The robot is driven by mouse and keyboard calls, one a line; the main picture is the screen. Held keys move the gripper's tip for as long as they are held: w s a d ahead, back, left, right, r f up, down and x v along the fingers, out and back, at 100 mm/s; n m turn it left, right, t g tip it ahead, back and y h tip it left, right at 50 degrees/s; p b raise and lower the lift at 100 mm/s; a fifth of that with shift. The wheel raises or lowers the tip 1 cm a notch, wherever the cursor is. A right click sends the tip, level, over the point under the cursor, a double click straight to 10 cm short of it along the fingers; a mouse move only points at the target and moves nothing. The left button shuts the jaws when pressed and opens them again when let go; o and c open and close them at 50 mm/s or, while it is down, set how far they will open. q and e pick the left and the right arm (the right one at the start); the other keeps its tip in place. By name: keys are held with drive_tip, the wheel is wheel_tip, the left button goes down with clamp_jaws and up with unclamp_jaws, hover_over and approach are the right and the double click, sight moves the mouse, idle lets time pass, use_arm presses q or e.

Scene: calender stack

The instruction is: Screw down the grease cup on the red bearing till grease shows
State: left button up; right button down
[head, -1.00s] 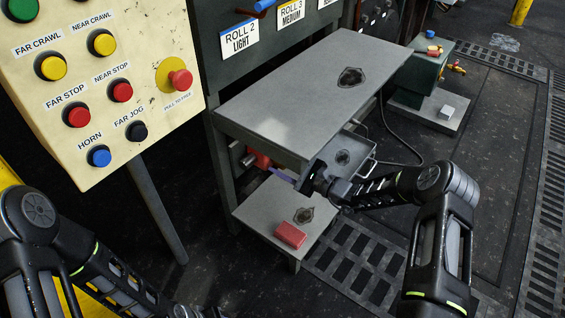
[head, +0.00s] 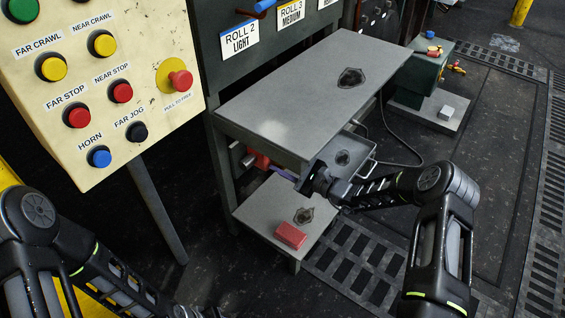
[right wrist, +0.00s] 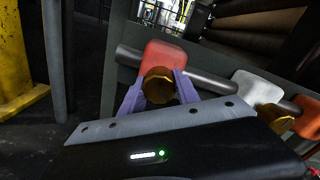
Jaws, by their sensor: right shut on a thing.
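The red bearing (right wrist: 165,56) sits on a grey shaft in the right wrist view. Its brass grease cup (right wrist: 160,86) faces me, between the two purple fingers of my right gripper (right wrist: 160,93). The gripper is shut on the cup. In the head view the right gripper (head: 277,171) reaches under the grey table towards the red bearing (head: 258,160), which is partly hidden. I cannot make out any grease at the bearing. My left arm shows at the lower left, but its gripper is out of view.
A white bearing (right wrist: 257,88) and another brass cup (right wrist: 279,118) stand just right of the held cup. The grey tabletop (head: 300,95) is overhead. A red block (head: 290,236) lies on the lower shelf (head: 262,207). A button panel (head: 60,135) stands at the left.

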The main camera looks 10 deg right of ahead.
drive_tip(key=m, duration=0.3)
drive_tip(key=shift+m+p, duration=0.75)
drive_tip(key=shift+m, duration=1.45)
drive_tip(key=c, duration=0.9)
unclamp_jaws()
drive_tip(key=shift+s, duration=0.1)
